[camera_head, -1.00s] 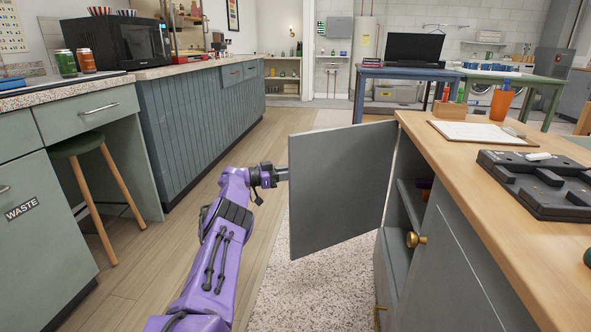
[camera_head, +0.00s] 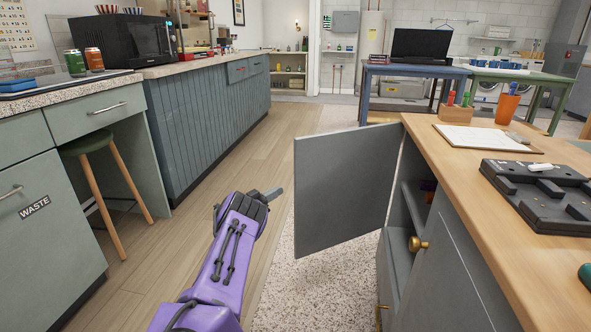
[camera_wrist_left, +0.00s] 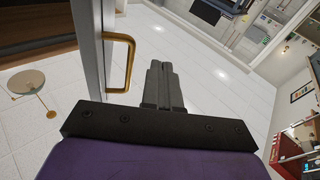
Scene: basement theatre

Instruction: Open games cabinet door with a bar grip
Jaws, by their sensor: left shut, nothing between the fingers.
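The grey games cabinet door (camera_head: 345,190) stands wide open, swung out to the left of the cabinet (camera_head: 455,280). Its inner face shows in the head view; its bar grip is hidden there. In the left wrist view the brass bar grip (camera_wrist_left: 131,62) sticks out from the door (camera_wrist_left: 90,45). My left gripper (camera_head: 275,192) is left of the door's free edge. In the wrist view its fingers (camera_wrist_left: 160,68) are together and empty, beside the bar and apart from it. My right gripper is not in view.
The wooden cabinet top (camera_head: 430,145) holds a clipboard (camera_head: 485,138) and a black tray (camera_head: 540,190). A green stool (camera_head: 90,145) stands at left. Floor between counter and door is clear.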

